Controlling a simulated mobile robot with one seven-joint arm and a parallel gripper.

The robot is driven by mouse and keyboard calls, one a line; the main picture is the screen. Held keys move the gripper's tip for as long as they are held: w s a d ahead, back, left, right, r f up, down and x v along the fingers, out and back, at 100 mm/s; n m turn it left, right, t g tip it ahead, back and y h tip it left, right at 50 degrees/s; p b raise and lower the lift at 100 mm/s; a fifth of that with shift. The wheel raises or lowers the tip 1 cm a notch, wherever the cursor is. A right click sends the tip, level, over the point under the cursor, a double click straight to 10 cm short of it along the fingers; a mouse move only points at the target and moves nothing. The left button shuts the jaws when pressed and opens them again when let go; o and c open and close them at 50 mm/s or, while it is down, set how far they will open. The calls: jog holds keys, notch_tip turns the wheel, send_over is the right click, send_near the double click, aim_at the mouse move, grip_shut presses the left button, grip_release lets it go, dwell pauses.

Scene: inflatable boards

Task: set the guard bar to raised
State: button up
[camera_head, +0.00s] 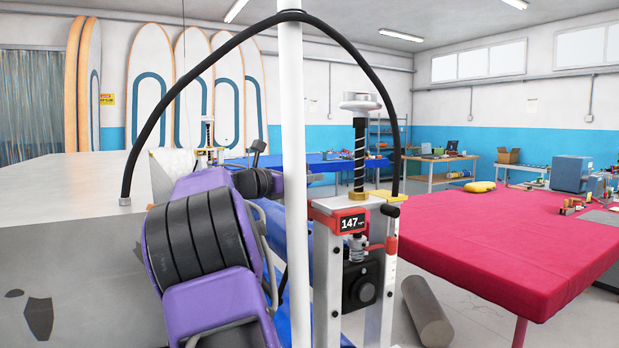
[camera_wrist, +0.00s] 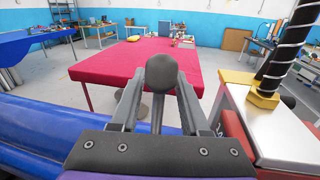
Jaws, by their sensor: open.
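My gripper (camera_wrist: 161,92) is open in the wrist view, its two grey fingers pointing away from the camera. A dark round knob (camera_wrist: 162,72) shows between and just beyond the fingertips; I cannot tell whether they touch it. It may be the end of the guard bar, but the bar itself is not clearly seen. In the head view, a small dark knob on a short stem (camera_head: 258,147) stands near the end of my purple arm.
A red-covered table (camera_head: 490,235) fills the right side. A grey cylinder (camera_head: 427,312) lies on the floor beside the machine. Blue rolled material (camera_wrist: 40,135) lies close at the left of my gripper. Tall boards (camera_head: 150,85) stand against the back wall.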

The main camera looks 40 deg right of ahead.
jog(key=shift+d, duration=0.4)
grip_shut()
